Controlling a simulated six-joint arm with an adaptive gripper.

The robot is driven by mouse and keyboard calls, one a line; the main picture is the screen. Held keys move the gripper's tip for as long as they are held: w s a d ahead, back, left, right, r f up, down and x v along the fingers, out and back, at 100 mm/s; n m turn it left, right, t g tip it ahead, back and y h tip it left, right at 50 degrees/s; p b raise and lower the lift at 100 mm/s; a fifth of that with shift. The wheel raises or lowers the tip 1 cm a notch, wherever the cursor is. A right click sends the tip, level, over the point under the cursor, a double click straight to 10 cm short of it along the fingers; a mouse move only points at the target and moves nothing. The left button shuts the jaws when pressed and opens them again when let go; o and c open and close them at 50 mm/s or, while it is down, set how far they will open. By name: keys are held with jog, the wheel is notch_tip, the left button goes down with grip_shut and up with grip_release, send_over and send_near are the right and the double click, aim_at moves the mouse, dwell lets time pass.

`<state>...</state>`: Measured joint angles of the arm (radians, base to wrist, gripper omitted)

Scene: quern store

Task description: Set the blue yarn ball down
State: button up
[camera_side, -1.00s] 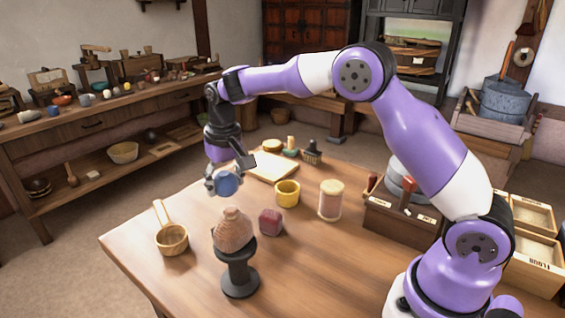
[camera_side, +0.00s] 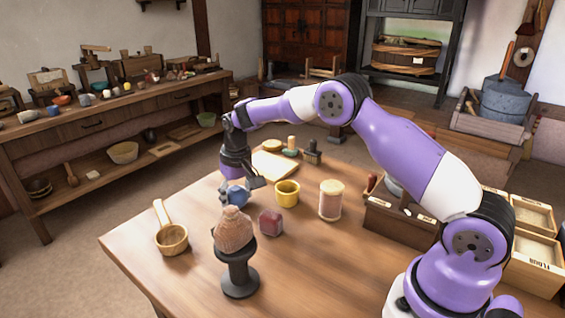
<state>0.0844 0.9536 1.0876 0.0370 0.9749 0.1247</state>
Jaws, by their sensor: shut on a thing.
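The blue yarn ball (camera_side: 237,195) is between the fingers of my gripper (camera_side: 238,190), low over the left middle of the wooden table (camera_side: 310,265). My gripper is shut on it and points downward. The ball is behind the ribbed clay-coloured object on a dark stand, and fingers cover part of it. I cannot tell whether the ball touches the table top.
A ribbed clay-coloured piece (camera_side: 233,230) on a dark stand (camera_side: 239,275) is in front of the ball. A wooden ladle (camera_side: 171,238) is at left.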

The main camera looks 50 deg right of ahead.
aim_at(240, 193)
jog(key=o, duration=1.1)
jog(key=shift+o, duration=0.2)
jog(key=s+a+r+t, duration=0.1)
jog(key=s+r, duration=0.2)
jog(key=r, duration=0.6)
jog(key=s+a+r, duration=0.1)
jog(key=s+r, duration=0.2)
jog(key=r, duration=0.5)
jog(key=s+a+n+t, duration=0.2)
jog(key=s+t, duration=0.1)
jog(key=s, duration=1.6)
jog(key=shift+s+a+f+n, duration=0.25)
jog(key=shift+n, duration=0.15)
